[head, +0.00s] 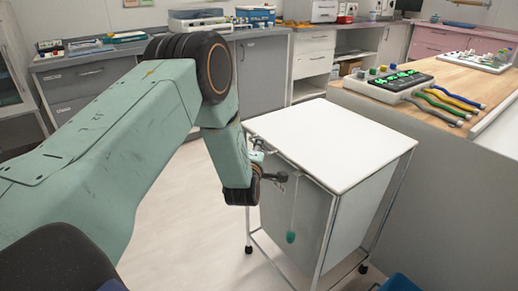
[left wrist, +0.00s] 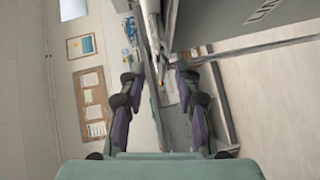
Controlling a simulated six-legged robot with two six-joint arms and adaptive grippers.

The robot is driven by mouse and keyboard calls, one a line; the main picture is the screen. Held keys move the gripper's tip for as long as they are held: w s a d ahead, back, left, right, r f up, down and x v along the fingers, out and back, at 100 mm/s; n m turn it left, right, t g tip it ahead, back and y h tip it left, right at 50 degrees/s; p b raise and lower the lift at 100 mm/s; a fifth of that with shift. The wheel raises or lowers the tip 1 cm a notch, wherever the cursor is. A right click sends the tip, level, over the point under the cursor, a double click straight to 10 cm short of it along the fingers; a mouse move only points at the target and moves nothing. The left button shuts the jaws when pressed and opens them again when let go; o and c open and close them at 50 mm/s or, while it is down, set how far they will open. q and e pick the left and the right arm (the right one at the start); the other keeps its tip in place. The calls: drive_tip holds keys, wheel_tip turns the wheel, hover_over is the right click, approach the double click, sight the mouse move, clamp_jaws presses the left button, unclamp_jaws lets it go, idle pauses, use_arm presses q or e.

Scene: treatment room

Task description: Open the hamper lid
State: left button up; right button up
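The hamper (head: 300,215) is a grey box in a wheeled metal frame, with a flat white lid (head: 335,140) lying closed on top. A cord with a teal end (head: 291,237) hangs at its side. My left gripper (head: 272,162) is at the lid's left edge, just beside and slightly below it. In the left wrist view, the left gripper's fingers (left wrist: 158,80) are spread apart. The hamper's grey side with part of a printed word (left wrist: 230,22) is at the upper right there. Whether a finger touches the lid, I cannot tell. My right gripper is not in view.
A wooden-topped counter (head: 485,85) with a green-lit device (head: 393,83) and coloured cables stands close to the right of the hamper. Grey and white cabinets (head: 262,70) line the back. The pale floor (head: 185,215) is clear left of the hamper.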

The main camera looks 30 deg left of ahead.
use_arm(q)
drive_tip(key=x, duration=0.3)
drive_tip(key=shift+d+f+b, duration=0.15)
drive_tip(key=shift+b, duration=0.15)
clamp_jaws()
idle(0.6)
